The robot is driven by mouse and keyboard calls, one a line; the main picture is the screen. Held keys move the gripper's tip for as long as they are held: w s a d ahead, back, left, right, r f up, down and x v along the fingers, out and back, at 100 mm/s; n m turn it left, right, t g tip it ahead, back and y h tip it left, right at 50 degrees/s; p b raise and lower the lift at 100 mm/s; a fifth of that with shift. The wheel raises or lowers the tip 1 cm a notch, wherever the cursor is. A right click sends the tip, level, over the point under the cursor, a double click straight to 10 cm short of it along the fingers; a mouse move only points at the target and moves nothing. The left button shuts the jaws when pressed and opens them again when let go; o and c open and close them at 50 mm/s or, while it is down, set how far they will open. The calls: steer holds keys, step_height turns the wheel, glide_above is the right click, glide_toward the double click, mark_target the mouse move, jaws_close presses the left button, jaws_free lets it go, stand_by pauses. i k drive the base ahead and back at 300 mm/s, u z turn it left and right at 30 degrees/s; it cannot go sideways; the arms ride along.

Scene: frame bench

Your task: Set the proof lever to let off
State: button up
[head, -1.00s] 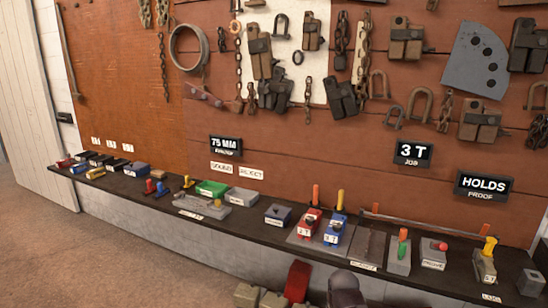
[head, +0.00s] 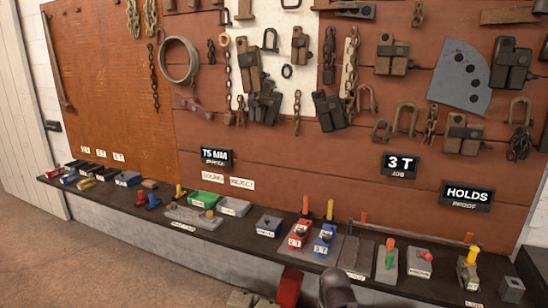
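Several levers stand toward the right end of the bench. A yellow-handled lever (head: 471,256) rises from a grey block at the far right, with a small label below it too blurred to read. A green-handled lever (head: 390,256) with an orange tip stands on a grey plate, left of a grey box with a red knob (head: 425,256). I cannot tell for certain which is the proof lever. A black proof sign (head: 467,195) on the wall reads HOLDS. My gripper is not visible; only parts that look like my arm show at the bottom edge.
The dark bench (head: 240,238) also holds a red block (head: 297,236) and a blue block (head: 324,240) with upright handles, a green tray (head: 206,201) and small blocks at left. Chains and shackles hang on the wall. A 3 T job sign (head: 400,165) hangs above. Floor is clear at lower left.

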mark_target(427, 257)
steer(key=k, duration=0.5)
steer(key=z, duration=0.95)
steer(key=i, duration=0.25)
steer(key=u, duration=0.15)
